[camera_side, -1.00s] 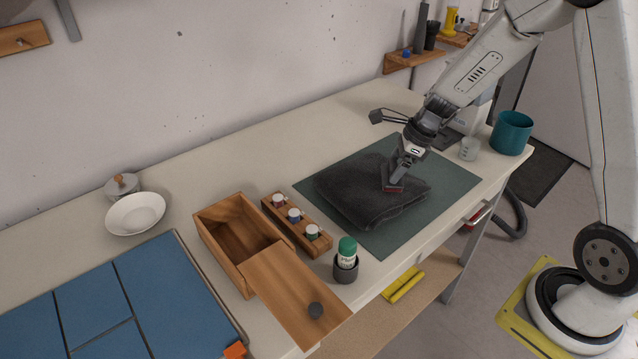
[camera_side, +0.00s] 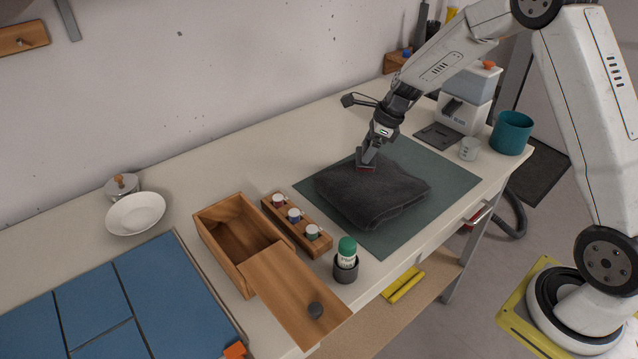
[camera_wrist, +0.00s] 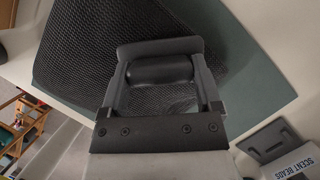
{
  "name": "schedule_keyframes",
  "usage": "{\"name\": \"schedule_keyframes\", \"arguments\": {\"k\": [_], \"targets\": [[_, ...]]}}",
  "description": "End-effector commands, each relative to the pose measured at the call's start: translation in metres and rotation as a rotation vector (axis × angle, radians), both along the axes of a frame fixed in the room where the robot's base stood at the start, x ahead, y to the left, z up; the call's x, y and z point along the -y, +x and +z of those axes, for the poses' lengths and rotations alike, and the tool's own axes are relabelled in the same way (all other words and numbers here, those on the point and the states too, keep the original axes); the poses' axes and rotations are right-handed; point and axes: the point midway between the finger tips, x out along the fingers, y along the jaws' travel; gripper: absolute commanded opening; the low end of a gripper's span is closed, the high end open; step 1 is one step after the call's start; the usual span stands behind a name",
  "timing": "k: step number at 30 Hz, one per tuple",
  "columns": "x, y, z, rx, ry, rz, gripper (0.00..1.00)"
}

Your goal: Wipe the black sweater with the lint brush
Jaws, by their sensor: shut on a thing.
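The black sweater (camera_side: 375,195) lies folded on a dark green mat (camera_side: 455,183) on the white bench. It fills the upper left of the wrist view (camera_wrist: 85,45) as dark knit. In the wrist view the grey brush (camera_wrist: 160,47) lies between my fingers, over or close to the knit. Whether the brush presses on the cloth is hard to tell.
A wooden box (camera_side: 215,243) with its lid slid partly off, a rack of small capped jars (camera_side: 272,219) and a green-capped bottle (camera_side: 347,250) stand left of the mat. A white-grey dispenser (camera_side: 465,100), small cup (camera_side: 469,149) and teal pot (camera_side: 512,133) stand right.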

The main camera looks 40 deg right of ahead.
Motion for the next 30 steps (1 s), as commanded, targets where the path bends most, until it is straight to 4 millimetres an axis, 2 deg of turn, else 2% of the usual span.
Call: {"name": "schedule_keyframes", "arguments": {"k": [2, 5, 21, 30], "targets": [[0.000, 0.002, 0.004, 0.001, 0.001, 0.000, 0.26], [0.000, 0.002, 0.026, 0.003, -0.002, 0.001, 0.26], [0.000, 0.001, 0.073, 0.001, -0.001, -0.001, 0.26], [0.000, 0.001, 0.083, 0.001, -0.001, 0.000, 0.26]]}}
